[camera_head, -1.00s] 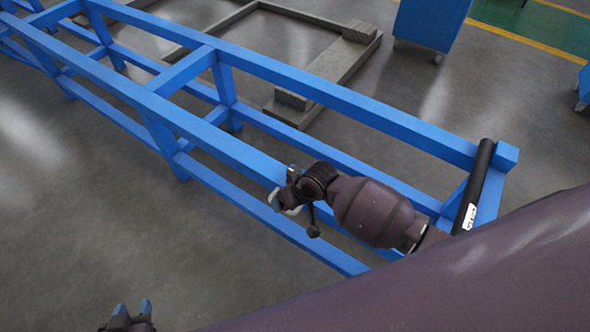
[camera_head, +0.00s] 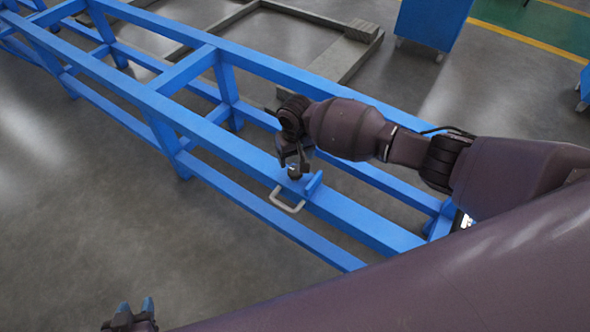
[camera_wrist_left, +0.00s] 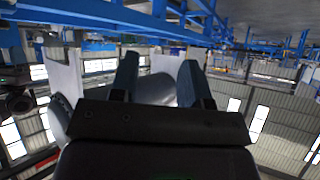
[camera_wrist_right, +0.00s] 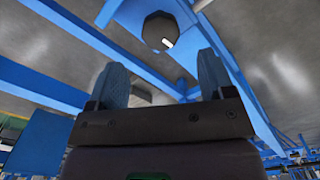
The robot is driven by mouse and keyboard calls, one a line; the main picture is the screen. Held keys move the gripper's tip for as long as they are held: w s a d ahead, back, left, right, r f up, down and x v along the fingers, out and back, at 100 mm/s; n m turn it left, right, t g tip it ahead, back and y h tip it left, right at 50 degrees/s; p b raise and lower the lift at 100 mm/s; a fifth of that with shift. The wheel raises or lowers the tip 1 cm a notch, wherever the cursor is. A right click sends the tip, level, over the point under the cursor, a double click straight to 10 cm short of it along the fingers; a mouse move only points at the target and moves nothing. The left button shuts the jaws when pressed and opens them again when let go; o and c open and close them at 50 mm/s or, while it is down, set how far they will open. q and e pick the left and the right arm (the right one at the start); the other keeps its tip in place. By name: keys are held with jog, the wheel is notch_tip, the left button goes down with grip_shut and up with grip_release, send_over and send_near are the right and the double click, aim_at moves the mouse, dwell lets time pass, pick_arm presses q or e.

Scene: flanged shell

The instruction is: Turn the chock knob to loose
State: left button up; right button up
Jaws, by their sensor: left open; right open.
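The chock knob (camera_wrist_right: 158,31) is dark, faceted and marked with a short white line. In the right wrist view it lies ahead of my open right fingers (camera_wrist_right: 163,72), between their directions. In the head view my right gripper (camera_head: 294,158) points down at the chock on the near blue rail and partly hides the knob. A blue bracket (camera_head: 314,184) and a pale loop handle (camera_head: 287,201) show beside it. I cannot tell whether the fingers touch the knob. My left gripper (camera_head: 135,307) is open and empty at the bottom left; its fingers (camera_wrist_left: 158,80) also show in the left wrist view.
The long blue frame (camera_head: 165,104) runs diagonally across the head view. Grey floor lies around it, with a grey pallet-like frame (camera_head: 340,55) behind and a blue wheeled cabinet (camera_head: 428,20) at the top. My arm hides part of the frame's right end.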

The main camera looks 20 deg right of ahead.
aim_at(295, 170)
notch_tip(295, 170, down, 7)
jog(key=shift+r+b, duration=0.1)
jog(key=shift+b, duration=0.7)
jog(key=c, duration=0.9)
